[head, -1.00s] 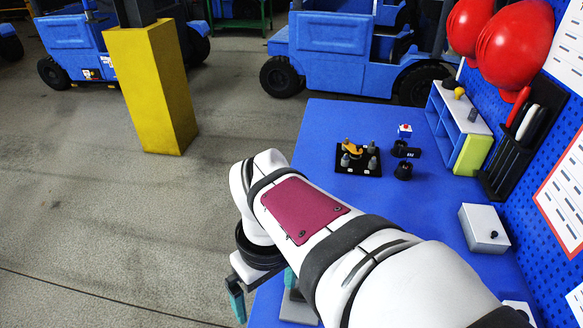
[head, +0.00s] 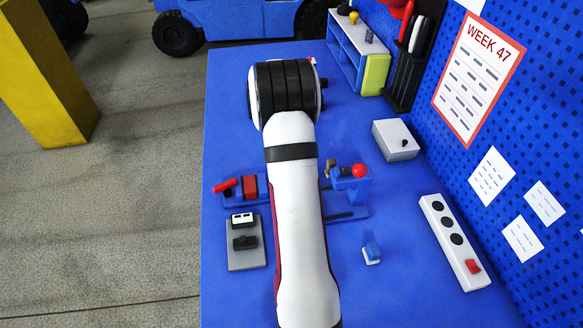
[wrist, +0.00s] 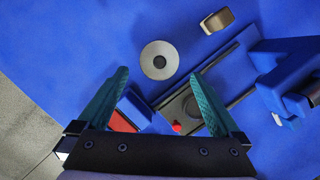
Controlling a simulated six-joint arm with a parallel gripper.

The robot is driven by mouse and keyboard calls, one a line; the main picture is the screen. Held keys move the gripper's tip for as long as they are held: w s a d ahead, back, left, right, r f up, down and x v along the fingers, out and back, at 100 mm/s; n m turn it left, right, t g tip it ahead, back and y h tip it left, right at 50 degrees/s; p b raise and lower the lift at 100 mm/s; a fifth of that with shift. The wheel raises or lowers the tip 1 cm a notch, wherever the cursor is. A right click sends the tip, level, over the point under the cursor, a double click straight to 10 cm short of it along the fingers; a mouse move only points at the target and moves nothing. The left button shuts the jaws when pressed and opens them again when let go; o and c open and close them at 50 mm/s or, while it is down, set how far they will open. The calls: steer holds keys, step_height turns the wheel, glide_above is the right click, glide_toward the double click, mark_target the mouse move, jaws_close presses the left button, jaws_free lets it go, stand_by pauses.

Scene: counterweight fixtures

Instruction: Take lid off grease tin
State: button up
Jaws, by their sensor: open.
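A round grey disc (wrist: 148,54) with a dark centre lies beyond the fingertips. In the head view my arm hides the gripper. The grey box is not seen in the wrist view.
A blue fixture (head: 350,184) with a red ball stands beside my arm. A grey plate (head: 246,259) with black parts lies left, a small blue-white piece (head: 371,254) right. A power strip (head: 455,241) lies along the wall.

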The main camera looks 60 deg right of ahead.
steer(key=x, duration=0.4)
steer(key=shift+d+f, duration=0.15)
steer(key=shift+f, duration=0.2)
steer(key=c, duration=1.2)
